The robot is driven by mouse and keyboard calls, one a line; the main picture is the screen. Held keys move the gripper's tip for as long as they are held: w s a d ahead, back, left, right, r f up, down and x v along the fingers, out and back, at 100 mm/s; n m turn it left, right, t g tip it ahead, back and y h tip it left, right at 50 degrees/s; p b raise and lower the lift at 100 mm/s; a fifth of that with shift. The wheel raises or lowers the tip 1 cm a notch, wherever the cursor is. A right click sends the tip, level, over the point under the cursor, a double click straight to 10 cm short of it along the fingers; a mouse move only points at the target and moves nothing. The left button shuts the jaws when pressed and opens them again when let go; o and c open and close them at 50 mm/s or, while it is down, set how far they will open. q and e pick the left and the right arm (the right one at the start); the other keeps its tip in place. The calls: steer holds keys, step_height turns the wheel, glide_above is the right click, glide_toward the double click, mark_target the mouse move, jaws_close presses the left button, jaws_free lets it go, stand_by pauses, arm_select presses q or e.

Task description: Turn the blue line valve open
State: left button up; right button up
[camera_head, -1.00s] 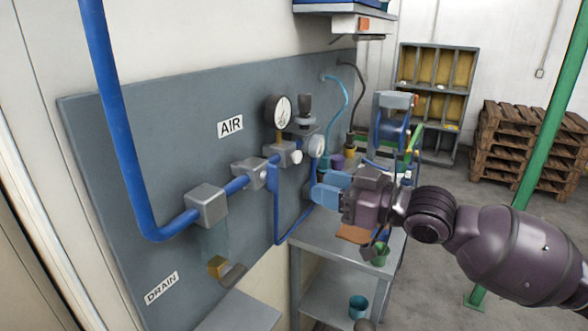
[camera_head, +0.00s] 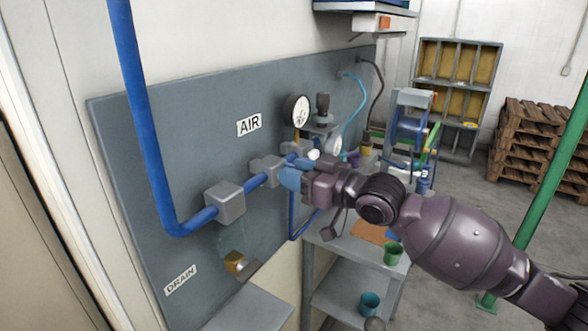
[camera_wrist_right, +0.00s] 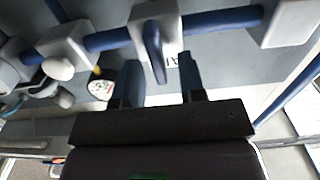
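The blue pipe (camera_head: 148,150) runs down the grey panel, then right through several grey blocks. In the right wrist view, the valve's grey body (camera_wrist_right: 155,22) sits on the pipe, with a dark blue lever (camera_wrist_right: 153,50) sticking out toward my gripper. My right gripper (camera_wrist_right: 161,68) is open, with one blue finger on each side of the lever's free end; I see gaps, so it is not clamped. In the head view, my right gripper (camera_head: 290,178) is in front of the valve block (camera_head: 268,170) and hides the lever. My left gripper is not in view.
The AIR sign (camera_head: 249,125) is above the pipe. A grey bench (camera_head: 345,245) with cups stands below right. Shelves and pallets (camera_head: 540,145) are farther back.

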steer(key=shift+w+a, duration=0.15)
steer(key=shift+a, duration=0.1)
steer(key=shift+c, duration=0.3)
jaws_close()
